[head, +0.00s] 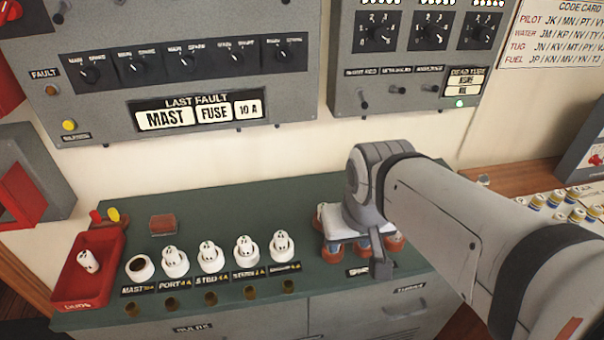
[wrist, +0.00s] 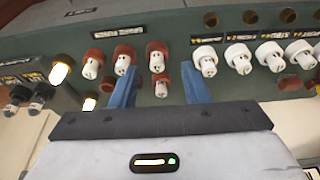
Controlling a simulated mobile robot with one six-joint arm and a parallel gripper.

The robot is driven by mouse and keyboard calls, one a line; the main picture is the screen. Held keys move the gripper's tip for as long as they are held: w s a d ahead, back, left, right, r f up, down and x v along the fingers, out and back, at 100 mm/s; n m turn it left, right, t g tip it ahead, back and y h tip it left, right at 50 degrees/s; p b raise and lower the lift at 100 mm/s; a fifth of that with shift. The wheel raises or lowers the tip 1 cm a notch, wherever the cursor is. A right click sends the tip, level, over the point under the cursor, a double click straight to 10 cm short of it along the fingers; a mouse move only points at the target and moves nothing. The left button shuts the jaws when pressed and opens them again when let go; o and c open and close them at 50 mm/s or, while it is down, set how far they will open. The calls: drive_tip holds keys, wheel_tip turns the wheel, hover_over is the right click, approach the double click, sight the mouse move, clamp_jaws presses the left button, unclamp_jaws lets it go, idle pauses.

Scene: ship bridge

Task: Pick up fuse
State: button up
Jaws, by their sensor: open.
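In the wrist view my gripper (wrist: 157,84) is open, with its two blue fingers apart. A white fuse with a red-brown base (wrist: 158,88) shows between the fingers; I cannot tell whether they touch it. More such fuses stand behind it, including one in the middle (wrist: 157,52) and one at left (wrist: 123,56). In the head view my gripper (head: 362,243) is low over these red-brown fuses (head: 332,249), hiding part of them. The MAST socket (head: 140,267) looks empty and dark. White fuses, such as the PORT one (head: 175,262), fill the sockets beside it.
A red tray (head: 112,240) marked DUDS holds a white fuse (head: 88,261) at left. A red-brown block (head: 162,224) lies behind the sockets. The wall panel (head: 185,70) reads LAST FAULT, MAST, FUSE, 10 A. The green bench top (head: 300,196) is clear near the wall.

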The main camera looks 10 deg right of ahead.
drive_tip(key=shift+o, duration=0.7)
drive_tip(key=shift+w+r, duration=0.1)
drive_tip(key=shift+w, duration=0.2)
drive_tip(key=shift+o, duration=0.5)
drive_tip(key=shift+w+d+r+m, duration=0.1)
drive_tip(key=shift+w+d+m, duration=0.3)
drive_tip(key=shift+w+d, duration=0.3)
drive_tip(key=w+f+m, duration=0.2)
drive_tip(key=w+m, duration=0.1)
drive_tip(key=w, duration=0.3)
drive_tip(key=w+f+m+g+p, duration=0.1)
drive_tip(key=w+f+m, duration=0.1)
drive_tip(key=w, duration=0.4)
drive_tip(key=w+f+m+g+h, duration=0.1)
drive_tip(key=w+f+m, duration=0.1)
drive_tip(key=w+m, duration=0.2)
drive_tip(key=shift+w+a+f+m+p, duration=0.15)
drive_tip(key=shift+w+m+p, duration=0.25)
drive_tip(key=shift+w, duration=1.05)
drive_tip(key=shift+w+f, duration=0.25)
drive_tip(key=shift+w, duration=0.05)
drive_tip(key=shift+w+f, duration=0.1)
drive_tip(key=shift+f, duration=0.25)
drive_tip(key=shift+m, duration=0.3)
drive_tip(key=f+p, duration=0.2)
drive_tip(key=f, duration=0.4)
drive_tip(key=shift+s+f, duration=0.15)
drive_tip(key=shift+s, duration=0.05)
drive_tip(key=shift+w+f, duration=0.1)
drive_tip(key=shift+f, duration=0.4)
